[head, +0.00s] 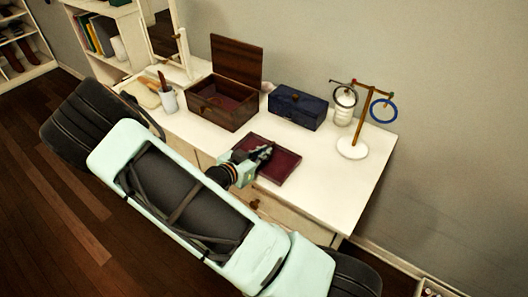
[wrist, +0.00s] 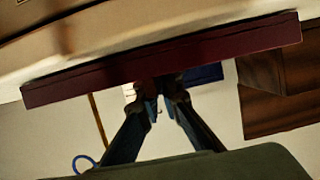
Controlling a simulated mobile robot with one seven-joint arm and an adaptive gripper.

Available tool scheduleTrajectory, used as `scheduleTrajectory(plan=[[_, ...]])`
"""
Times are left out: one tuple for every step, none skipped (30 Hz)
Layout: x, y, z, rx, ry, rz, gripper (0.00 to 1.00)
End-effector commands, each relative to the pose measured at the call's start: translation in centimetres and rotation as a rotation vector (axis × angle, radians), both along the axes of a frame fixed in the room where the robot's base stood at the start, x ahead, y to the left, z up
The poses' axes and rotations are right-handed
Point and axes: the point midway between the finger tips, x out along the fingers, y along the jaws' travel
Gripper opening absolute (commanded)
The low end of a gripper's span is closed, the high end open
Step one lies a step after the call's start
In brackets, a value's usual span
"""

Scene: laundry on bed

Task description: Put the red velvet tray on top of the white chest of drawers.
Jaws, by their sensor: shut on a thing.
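The red velvet tray (head: 281,166) is a shallow dark red tray with a dark rim. In the head view it appears level over the front part of the white chest of drawers' top (head: 330,180). I cannot tell whether it rests on the top or is held just above it. My gripper (head: 263,155) is shut on the tray's rim, with part of the arm in front of its left corner. In the wrist view the tray (wrist: 230,46) shows edge-on as a long red strip, with the fingertips (wrist: 160,92) meeting at its middle.
Behind the tray stand an open wooden box (head: 222,103), a dark blue box (head: 298,106) and a jewelry stand (head: 352,148) with a white jar (head: 344,107). A pen cup (head: 168,100) and a mirror are at the left. The top's right front is clear.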

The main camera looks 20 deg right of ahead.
Motion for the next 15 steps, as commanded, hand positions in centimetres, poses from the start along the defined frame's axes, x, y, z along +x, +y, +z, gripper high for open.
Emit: scheduleTrajectory(plan=[[0.0, -0.02, -0.14, -0.001, -0.001, 0.0, 0.0], [0.0, -0.02, -0.26, -0.001, -0.001, 0.0, 0.0], [-0.01, -0.02, -0.42, -0.001, -0.001, 0.0, 0.0], [-0.01, 0.0, -0.29, 0.0, 0.0, 0.0, 0.09], [-0.01, 0.0, -0.26, 0.0, 0.0, 0.0, 0.12], [-0.01, 0.0, -0.26, 0.0, 0.0, 0.0, 0.16], [-0.01, 0.0, -0.26, 0.0, 0.0, 0.0, 0.2], [-0.01, 0.0, -0.25, 0.0, 0.0, 0.0, 0.23], [-0.01, 0.0, -0.25, 0.0, 0.0, 0.0, 0.23], [-0.01, 0.0, -0.25, 0.0, 0.0, 0.0, 0.23], [-0.01, 0.0, -0.25, 0.0, 0.0, 0.0, 0.23], [-0.01, 0.0, -0.24, 0.0, 0.0, 0.0, 0.23], [-0.01, 0.0, -0.24, 0.0, 0.0, 0.0, 0.23], [-0.01, 0.0, -0.24, 0.0, 0.0, 0.0, 0.23], [-0.01, 0.0, -0.23, 0.0, 0.0, 0.0, 0.23]])
